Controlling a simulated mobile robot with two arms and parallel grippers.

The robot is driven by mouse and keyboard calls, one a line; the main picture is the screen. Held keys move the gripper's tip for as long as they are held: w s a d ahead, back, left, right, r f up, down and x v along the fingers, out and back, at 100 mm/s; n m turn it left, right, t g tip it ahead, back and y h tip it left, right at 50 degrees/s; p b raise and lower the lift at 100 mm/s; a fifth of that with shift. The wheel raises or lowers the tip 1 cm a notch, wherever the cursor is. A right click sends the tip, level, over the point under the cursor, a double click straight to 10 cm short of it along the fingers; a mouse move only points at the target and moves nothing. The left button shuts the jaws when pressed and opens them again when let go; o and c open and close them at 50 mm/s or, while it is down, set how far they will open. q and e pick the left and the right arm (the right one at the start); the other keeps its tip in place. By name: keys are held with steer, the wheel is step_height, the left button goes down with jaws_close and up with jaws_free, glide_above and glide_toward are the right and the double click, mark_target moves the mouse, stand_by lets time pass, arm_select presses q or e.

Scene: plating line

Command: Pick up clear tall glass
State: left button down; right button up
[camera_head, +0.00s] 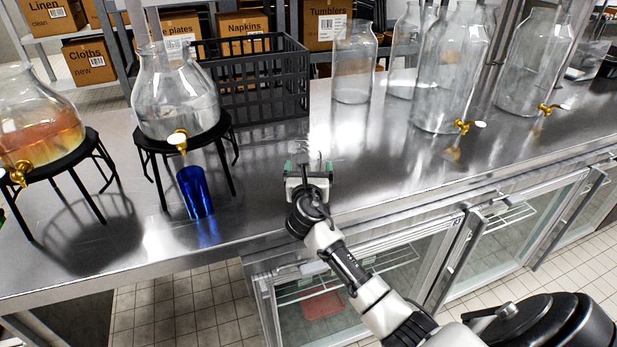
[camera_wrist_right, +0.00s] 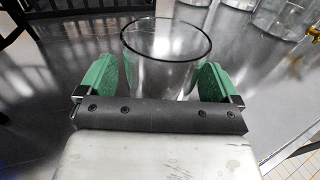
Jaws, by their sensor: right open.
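A clear tall glass (camera_wrist_right: 166,45) stands on the steel counter, its round rim facing the right wrist camera. In the head view only a faint part of the glass (camera_head: 313,148) shows beyond my right gripper (camera_head: 309,168). In the wrist view the green fingers of my right gripper (camera_wrist_right: 159,77) are open, one on each side of the glass. A gap shows beside the rim; whether the fingers touch the wall lower down I cannot tell. The lower glass is hidden by the gripper body. My left gripper is not in view.
A blue glass (camera_head: 195,192) stands under the tap of a dispenser (camera_head: 172,100) on a black stand, left. A black crate (camera_head: 262,80) is behind. Several large clear jars, including one jar (camera_head: 354,65), stand at the back right. The counter right of my gripper is clear.

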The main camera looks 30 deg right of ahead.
steer(key=c, duration=1.1)
steer(key=shift+r, duration=0.1)
